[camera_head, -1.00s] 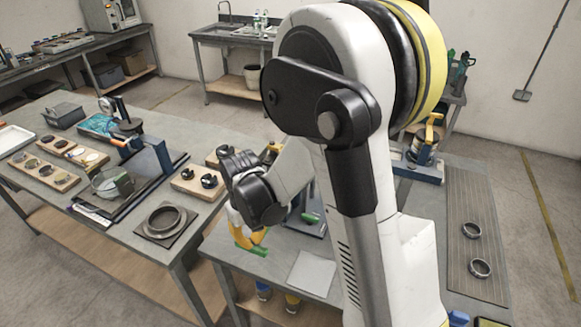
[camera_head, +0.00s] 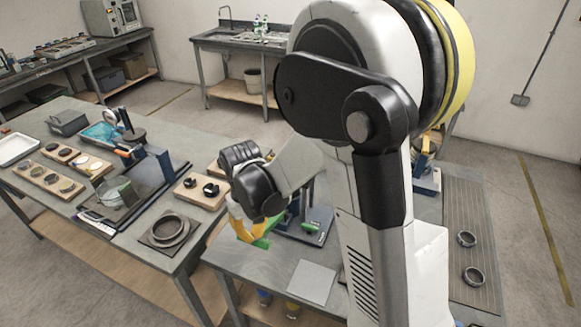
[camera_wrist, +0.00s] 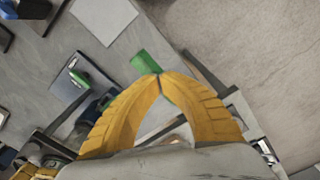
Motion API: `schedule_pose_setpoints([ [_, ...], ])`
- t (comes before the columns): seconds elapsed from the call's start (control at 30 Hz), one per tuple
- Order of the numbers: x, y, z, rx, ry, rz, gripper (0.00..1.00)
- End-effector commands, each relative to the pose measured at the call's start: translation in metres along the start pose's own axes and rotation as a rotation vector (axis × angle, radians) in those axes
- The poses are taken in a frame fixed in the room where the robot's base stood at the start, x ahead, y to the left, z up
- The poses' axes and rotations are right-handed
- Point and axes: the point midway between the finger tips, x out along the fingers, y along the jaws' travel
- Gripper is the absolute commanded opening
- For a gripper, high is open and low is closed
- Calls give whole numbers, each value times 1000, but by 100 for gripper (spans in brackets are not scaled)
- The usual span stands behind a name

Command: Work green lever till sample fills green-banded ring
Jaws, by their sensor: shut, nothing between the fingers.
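My gripper (camera_head: 250,236) has yellow fingers, shut with their tips together and nothing between them. It is over the front edge of the near bench. In the wrist view my fingertips (camera_wrist: 158,76) are right beside a green bar end (camera_wrist: 145,62), which looks like the green lever's handle. In the head view this green piece (camera_head: 262,243) shows just beside my fingers; I cannot tell whether they touch. A second green piece (camera_wrist: 80,78) is on a dark plate further in, also seen in the head view (camera_head: 311,227). I cannot make out the green-banded ring or the sample.
A pale sheet (camera_head: 312,282) lies on the near bench. The left bench carries a grey ring on a plate (camera_head: 170,231), a wooden block with black parts (camera_head: 200,190) and a glass bowl (camera_head: 117,191). Two dark rings (camera_head: 467,239) lie on the ribbed surface at right.

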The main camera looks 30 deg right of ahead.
Motion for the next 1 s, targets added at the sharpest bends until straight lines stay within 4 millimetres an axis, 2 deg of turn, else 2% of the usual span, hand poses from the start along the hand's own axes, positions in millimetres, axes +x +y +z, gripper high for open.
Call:
schedule_pose_setpoints([
  [0.03, -13, 1, 0, 0, 0, 0, 0],
  [0.43, -68, 8, -5, 0, 0, 0, 0],
  [1.0, -72, 9, -5, 0, 0, 0, 0],
])
